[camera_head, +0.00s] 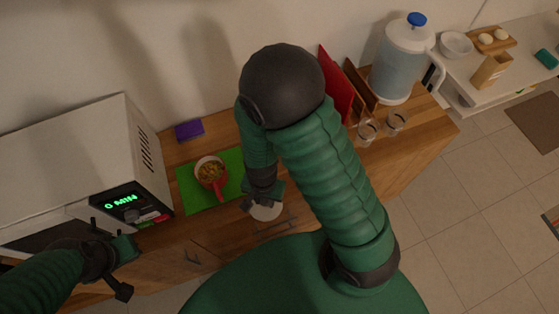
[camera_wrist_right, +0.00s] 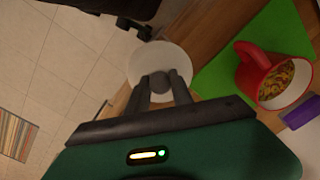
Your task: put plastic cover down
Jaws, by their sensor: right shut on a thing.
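The plastic cover (camera_head: 266,211) is a pale round disc at the counter's front edge, right of the green mat. In the right wrist view the cover (camera_wrist_right: 146,58) shows whole, with a dark knob between my fingers. My right gripper (camera_wrist_right: 156,82) is shut on that knob; in the head view the right gripper (camera_head: 262,198) is partly hidden by its arm. I cannot tell whether the cover touches the counter. My left gripper (camera_head: 112,268) is in front of the microwave; its fingers appear spread apart, with nothing between them.
A red mug (camera_head: 211,173) of food stands on the green mat (camera_head: 190,197); the mug also shows in the right wrist view (camera_wrist_right: 262,72). A white microwave (camera_head: 80,160) stands at left. A purple box (camera_head: 189,130), glasses (camera_head: 368,130) and a water jug (camera_head: 402,62) stand further back.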

